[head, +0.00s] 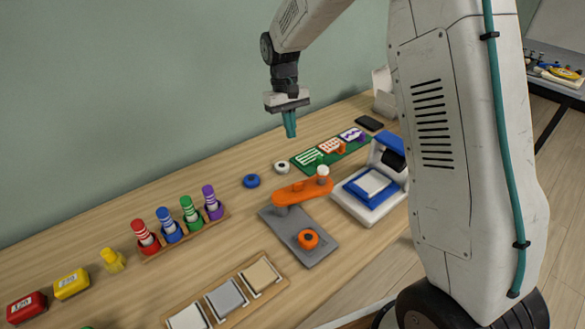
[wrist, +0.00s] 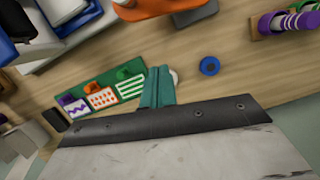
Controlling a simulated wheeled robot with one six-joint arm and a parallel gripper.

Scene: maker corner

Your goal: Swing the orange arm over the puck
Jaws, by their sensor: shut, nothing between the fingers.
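The orange arm (head: 301,191) is mounted on a grey base plate (head: 299,237) and points to the back right, with a white knob (head: 323,171) at its free end. The orange puck (head: 308,239) with a dark centre sits on the front part of the plate, apart from the arm. My gripper (head: 290,132) is shut and empty, in the air above the back of the table. In the wrist view my teal fingers (wrist: 157,88) are together, and part of the orange arm (wrist: 150,8) shows at the top edge.
A blue and white device (head: 371,187) stands close to the right of the orange arm. A green board with cards (head: 331,150) lies behind it. A blue ring (head: 251,181) and a white ring (head: 282,167) lie to the left.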

